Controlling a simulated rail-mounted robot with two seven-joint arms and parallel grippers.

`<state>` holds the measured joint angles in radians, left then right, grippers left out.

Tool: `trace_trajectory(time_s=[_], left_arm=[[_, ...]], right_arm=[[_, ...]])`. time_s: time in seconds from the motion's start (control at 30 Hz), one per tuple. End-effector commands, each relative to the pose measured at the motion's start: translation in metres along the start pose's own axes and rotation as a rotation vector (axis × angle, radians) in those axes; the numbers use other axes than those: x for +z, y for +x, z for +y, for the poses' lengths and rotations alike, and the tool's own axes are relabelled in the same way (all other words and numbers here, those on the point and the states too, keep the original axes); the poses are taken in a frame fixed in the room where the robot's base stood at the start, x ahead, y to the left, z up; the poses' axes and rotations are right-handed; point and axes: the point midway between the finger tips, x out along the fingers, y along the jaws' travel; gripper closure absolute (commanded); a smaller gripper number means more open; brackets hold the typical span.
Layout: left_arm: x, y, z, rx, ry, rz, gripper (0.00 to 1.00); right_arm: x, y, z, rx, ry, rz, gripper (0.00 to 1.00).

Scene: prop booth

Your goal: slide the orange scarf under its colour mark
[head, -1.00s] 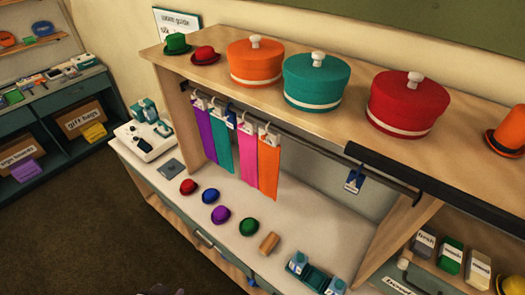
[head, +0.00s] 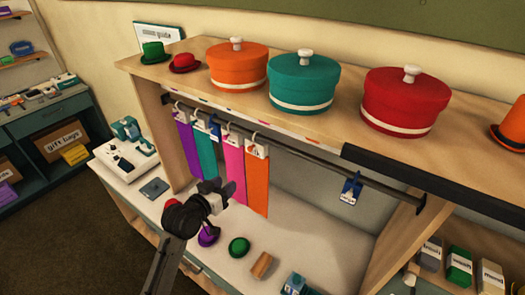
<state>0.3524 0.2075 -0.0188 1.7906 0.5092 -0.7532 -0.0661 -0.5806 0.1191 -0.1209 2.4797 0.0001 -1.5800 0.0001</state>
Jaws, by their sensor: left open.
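The orange scarf (head: 257,186) hangs from a white clip on the dark rail (head: 300,153), rightmost of the hanging scarves. The pink scarf (head: 235,166) hangs just left of it, then the teal scarf (head: 206,155) and the purple scarf (head: 187,150). Small coloured marks (head: 231,114) run along the shelf's front edge above the rail; I cannot tell which one is orange. My left gripper (head: 221,194) is open, in front of the pink scarf's lower part and left of the orange scarf, holding nothing. My right gripper is not in view.
A blue tag (head: 350,190) hangs farther right on the rail, with bare rail between it and the orange scarf. Orange (head: 236,68), teal (head: 303,85) and red (head: 404,103) round boxes stand above. A green hat (head: 239,246) and a wooden cylinder (head: 261,264) lie on the counter below.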

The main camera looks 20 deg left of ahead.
Motion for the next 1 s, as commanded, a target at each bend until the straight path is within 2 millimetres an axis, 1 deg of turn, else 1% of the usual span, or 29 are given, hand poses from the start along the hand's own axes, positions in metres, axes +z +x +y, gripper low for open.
trace_trajectory(time_s=[0.03, 0.13, 0.27, 0.37, 0.47, 0.8, 1.0], left_arm=[[-0.007, 0.000, 0.001, 0.007, -0.006, 0.047, 0.55], [-0.020, -0.001, 0.002, 0.011, -0.009, 0.122, 0.55], [-0.028, 0.000, 0.001, 0.007, 0.000, 0.168, 0.55], [-0.030, 0.008, 0.001, 0.005, 0.006, 0.173, 0.55], [-0.034, 0.021, 0.002, 0.005, 0.007, 0.173, 0.55], [-0.044, 0.082, 0.002, 0.005, 0.008, 0.171, 0.55], [-0.048, 0.109, 0.002, 0.005, 0.008, 0.170, 0.55]], right_arm=[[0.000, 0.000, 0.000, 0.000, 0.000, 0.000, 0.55], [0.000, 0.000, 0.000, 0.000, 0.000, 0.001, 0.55], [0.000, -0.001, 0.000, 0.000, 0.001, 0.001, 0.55], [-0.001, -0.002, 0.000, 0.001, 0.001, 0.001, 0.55], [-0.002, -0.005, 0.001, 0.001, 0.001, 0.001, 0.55], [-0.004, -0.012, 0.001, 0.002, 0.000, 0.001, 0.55], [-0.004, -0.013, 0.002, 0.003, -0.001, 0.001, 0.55]])
